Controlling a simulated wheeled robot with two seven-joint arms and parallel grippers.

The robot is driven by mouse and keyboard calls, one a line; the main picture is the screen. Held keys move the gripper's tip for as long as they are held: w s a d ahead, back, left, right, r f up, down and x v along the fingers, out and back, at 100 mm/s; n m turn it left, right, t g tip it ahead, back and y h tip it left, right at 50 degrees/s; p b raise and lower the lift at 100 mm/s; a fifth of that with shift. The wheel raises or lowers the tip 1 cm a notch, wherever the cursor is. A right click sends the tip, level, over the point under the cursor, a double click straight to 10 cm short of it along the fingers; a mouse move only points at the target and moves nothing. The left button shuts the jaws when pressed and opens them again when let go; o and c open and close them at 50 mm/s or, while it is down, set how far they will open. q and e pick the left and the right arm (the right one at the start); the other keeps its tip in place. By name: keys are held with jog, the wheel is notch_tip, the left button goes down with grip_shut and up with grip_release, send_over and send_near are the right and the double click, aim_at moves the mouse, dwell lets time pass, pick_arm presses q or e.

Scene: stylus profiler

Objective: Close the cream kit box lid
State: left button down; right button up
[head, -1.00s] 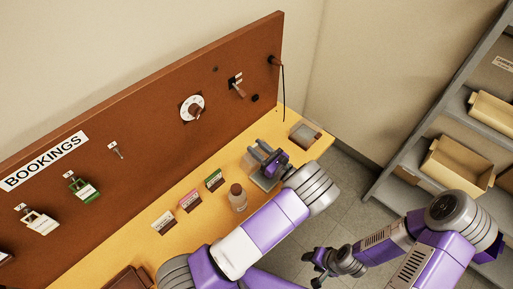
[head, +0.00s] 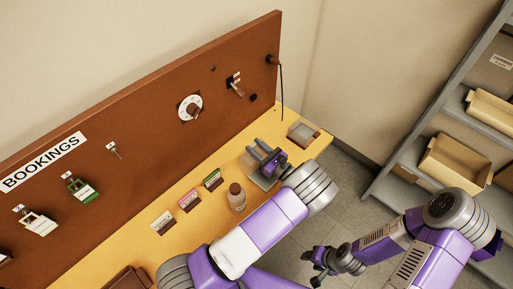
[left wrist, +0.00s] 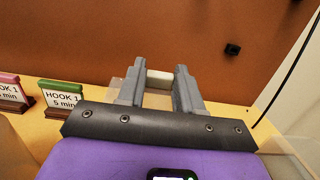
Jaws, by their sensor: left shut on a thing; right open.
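My left gripper (head: 257,156) is over the far right part of the yellow bench. In the left wrist view its two grey fingers (left wrist: 160,76) are shut on a small cream piece (left wrist: 159,77), which looks like part of the kit box lid. A beige surface (left wrist: 157,99) shows below that piece, between the fingers. The gripper and wrist hide most of the box, so I cannot tell how far the lid is tilted. My right gripper (head: 318,265) is open and empty, out over the floor to the right of the bench.
A brown-capped bottle (head: 236,198) and several small label stands, one of them green (head: 212,179), are near my left arm. A shallow tray (head: 303,133) lies at the bench's far end. The brown board (head: 150,130) rises behind. Shelving (head: 440,120) stands at right.

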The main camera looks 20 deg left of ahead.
pick_arm(q)
jog(key=shift+f, duration=0.25)
jog(key=c, duration=1)
grip_release()
jog(key=shift+o, duration=1.4)
jog(key=shift+r, duration=0.15)
jog(key=shift+d, duration=0.1)
jog(key=v, duration=0.7)
jog(key=shift+d, duration=0.15)
jog(key=shift+s, duration=0.15)
